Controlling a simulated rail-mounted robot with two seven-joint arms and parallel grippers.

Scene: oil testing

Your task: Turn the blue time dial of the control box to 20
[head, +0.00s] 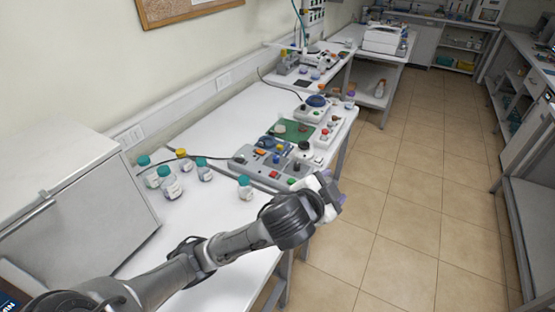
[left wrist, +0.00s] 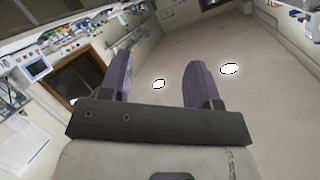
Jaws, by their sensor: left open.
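The grey control box (head: 256,167) stands on the white bench in the middle of the head view, with small coloured buttons and dark knobs on top. Blue parts show on it, but they are too small to tell which is the time dial or to read its setting. My left arm comes in from the lower left, and its gripper (head: 334,190) is just right of the box's near end, apart from it. In the left wrist view its two purple-grey fingers (left wrist: 155,85) are spread with nothing between them. My right gripper is not in view.
Several teal-capped bottles (head: 170,187) stand left of the box, one (head: 245,188) close to its front. A green mat (head: 294,131) and a blue-topped device (head: 316,102) lie behind. A grey cabinet (head: 90,215) stands at left. The tiled floor (head: 400,210) at right is clear.

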